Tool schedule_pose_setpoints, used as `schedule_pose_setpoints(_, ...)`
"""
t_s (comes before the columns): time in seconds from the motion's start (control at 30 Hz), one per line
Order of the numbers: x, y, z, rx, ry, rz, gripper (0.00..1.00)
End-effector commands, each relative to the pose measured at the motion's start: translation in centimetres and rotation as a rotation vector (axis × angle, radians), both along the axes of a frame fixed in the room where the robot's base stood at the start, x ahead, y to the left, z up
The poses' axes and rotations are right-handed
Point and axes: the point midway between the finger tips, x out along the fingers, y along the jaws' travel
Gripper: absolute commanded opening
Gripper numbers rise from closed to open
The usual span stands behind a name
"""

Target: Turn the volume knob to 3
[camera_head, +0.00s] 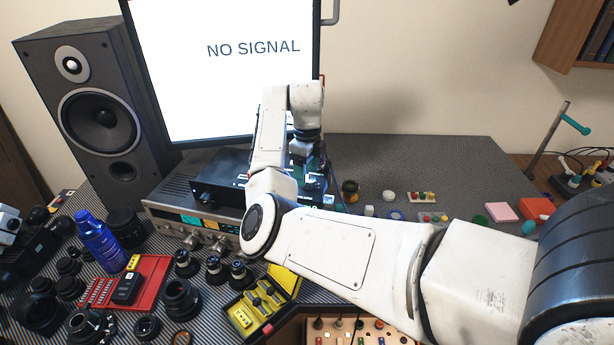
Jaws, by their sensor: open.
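A silver receiver (160,213) with lit displays stands below the monitor, and a black box (221,180) sits on top of it. Round silver knobs (190,241) show along the receiver's lower front. I cannot tell which knob is the volume knob, and no number markings can be read. My arm hides the receiver's right end and part of the black box. My gripper (314,190) points down to the right of the black box, above small dark and green-lit parts. It is open; its fingertips are small and hard to separate from those parts.
A monitor (225,95) reading "NO SIGNAL" and a tall speaker (80,100) stand behind. Lenses, a blue bottle (98,238), a red tray (147,275) and a yellow case (252,312) crowd the front. The striped tabletop is clearer at the back right (430,160).

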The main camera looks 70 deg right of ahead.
Motion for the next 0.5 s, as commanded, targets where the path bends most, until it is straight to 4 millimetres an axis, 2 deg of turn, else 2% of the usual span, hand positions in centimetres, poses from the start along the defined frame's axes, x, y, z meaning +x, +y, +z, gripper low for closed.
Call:
schedule_pose_setpoints(0.3,0.0,-0.1,5.9,-0.001,-0.004,-0.002,0.65)
schedule_pose_setpoints(0.5,0.1,0.0,8.3,0.0,-0.003,0.0,0.65)
